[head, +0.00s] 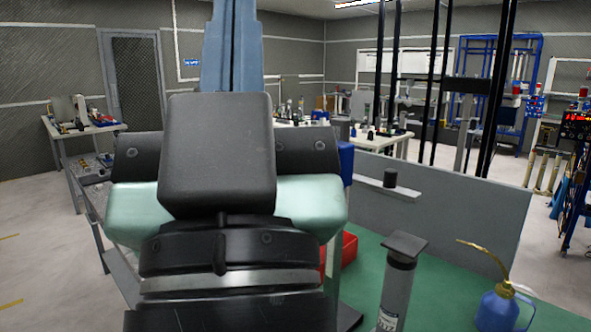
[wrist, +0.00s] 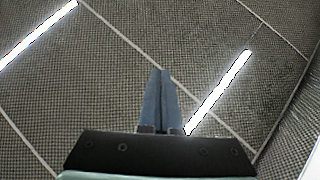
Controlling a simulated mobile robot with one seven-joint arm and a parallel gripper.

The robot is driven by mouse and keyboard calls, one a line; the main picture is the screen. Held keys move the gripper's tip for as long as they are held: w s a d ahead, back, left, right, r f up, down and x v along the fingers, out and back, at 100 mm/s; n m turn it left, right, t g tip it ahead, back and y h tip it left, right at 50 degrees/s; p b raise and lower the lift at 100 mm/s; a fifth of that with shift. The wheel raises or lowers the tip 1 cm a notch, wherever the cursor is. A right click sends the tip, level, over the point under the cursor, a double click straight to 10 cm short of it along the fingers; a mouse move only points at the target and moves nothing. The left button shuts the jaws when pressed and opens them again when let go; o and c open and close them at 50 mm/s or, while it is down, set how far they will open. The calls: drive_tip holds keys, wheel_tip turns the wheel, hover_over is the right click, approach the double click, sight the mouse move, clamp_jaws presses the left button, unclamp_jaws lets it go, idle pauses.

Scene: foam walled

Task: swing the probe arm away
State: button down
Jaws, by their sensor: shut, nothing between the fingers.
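My gripper (wrist: 163,73) is shut and empty in the wrist view, its two blue-grey fingers together and pointing up toward the ceiling. In the head view my arm fills the centre, and the blue fingers rise behind the dark block to the top edge. I cannot pick out the probe arm for certain. A grey cylinder with a flat dark top (head: 397,285) stands on the green bench, nearer. My arm hides part of the bench.
The green bench top (head: 445,290) holds a blue oil can with a brass spout (head: 497,307) at right and a red bin (head: 349,248) partly behind my arm. A grey panel (head: 470,210) stands along its back. Dark uprights (head: 500,80) rise behind it. Other tables stand farther back.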

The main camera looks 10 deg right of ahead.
drive_tip(key=w+d+f+n+g+h+p, duration=0.55)
drive_tip(key=w+p, duration=0.45)
drive_tip(key=p, duration=0.4)
drive_tip(key=s+d+f+n+g+h+p, duration=0.1)
drive_tip(key=d+f+n+g+p, duration=0.4)
drive_tip(key=f, duration=0.8)
drive_tip(key=n+p, duration=0.3)
drive_tip(key=p, duration=0.1)
drive_tip(key=shift+d, duration=0.35)
